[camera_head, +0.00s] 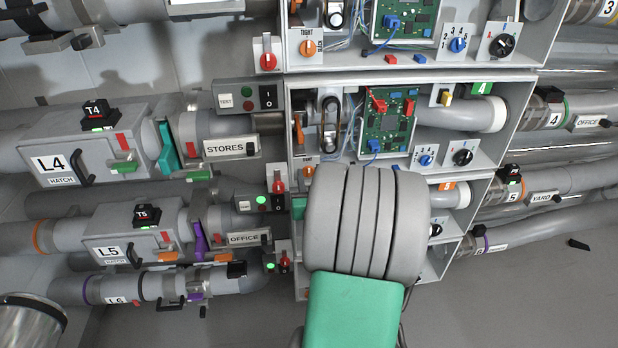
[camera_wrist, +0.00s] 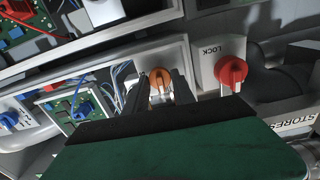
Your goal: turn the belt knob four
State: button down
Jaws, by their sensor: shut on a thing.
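The orange belt knob four (camera_wrist: 160,78) shows in the wrist view on a white plate. The two dark fingers of my gripper (camera_wrist: 161,92) stand on either side of its grip and are closed on it. In the head view the orange knob (camera_head: 309,172) sits at the lower left of the box marked with a green 4 (camera_head: 482,88), below the black belt loop (camera_head: 330,122). My arm hides most of my gripper there. The exact angle of the knob is hard to read.
A red knob marked LOCK (camera_wrist: 231,72) is close beside the fingers in the wrist view. Near the orange knob are a circuit board (camera_head: 388,122), a blue dial (camera_head: 426,160) and a black dial (camera_head: 462,157). Pipes with a STORES label (camera_head: 226,148) run to the left.

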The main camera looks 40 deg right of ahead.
jog(key=m, duration=0.8)
jog(key=shift+m+p, duration=0.3)
jog(key=shift+p, duration=0.05)
jog(key=m+p, duration=0.1)
jog(key=m, duration=0.3)
jog(key=shift+m, duration=0.3)
jog(key=m, duration=0.4)
jog(key=shift+p, duration=0.4)
jog(key=c, duration=1.3)
grip_release()
